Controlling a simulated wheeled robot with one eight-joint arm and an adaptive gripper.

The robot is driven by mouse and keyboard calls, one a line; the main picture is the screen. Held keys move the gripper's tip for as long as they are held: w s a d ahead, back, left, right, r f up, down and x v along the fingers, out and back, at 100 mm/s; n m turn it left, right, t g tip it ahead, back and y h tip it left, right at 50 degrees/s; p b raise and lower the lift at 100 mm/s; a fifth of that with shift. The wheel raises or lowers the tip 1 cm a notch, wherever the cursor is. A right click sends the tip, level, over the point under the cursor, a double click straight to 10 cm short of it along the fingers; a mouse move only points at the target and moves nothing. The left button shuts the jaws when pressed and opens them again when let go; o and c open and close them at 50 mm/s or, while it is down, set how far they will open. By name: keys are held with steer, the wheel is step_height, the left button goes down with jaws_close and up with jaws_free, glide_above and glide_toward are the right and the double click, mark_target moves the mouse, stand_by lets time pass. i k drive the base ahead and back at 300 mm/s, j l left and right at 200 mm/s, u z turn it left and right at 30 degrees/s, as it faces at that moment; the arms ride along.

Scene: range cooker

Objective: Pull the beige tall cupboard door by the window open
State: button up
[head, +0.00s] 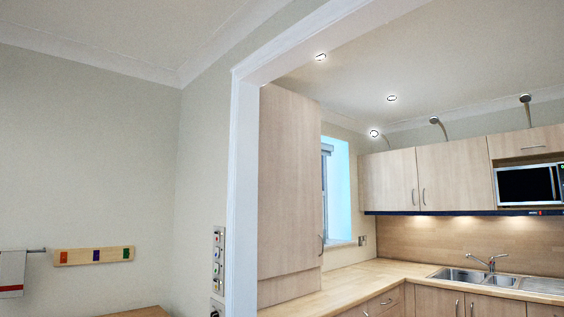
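The beige tall cupboard door (289,185) is in the head view, just past the white door frame and to the left of the window (336,188). It looks shut, with its face in a light wood finish. Its curved metal handle (321,245) is on the right edge, low on the door. My gripper does not show in this view.
A white door frame (241,160) stands between me and the cupboard. The wooden worktop (385,275) runs below and right of it, with a sink (462,276) and wall cupboards (425,180). A rail with a towel (11,273) is at left.

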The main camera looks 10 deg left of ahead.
mark_target(290, 236)
steer(key=i+u, duration=0.25)
steer(key=i, duration=2.8)
steer(key=i+z, duration=0.15)
steer(key=i, duration=0.3)
steer(key=i+j+z, duration=0.15)
steer(key=i, duration=0.25)
steer(key=i+j+z, duration=0.1)
steer(key=i, duration=0.35)
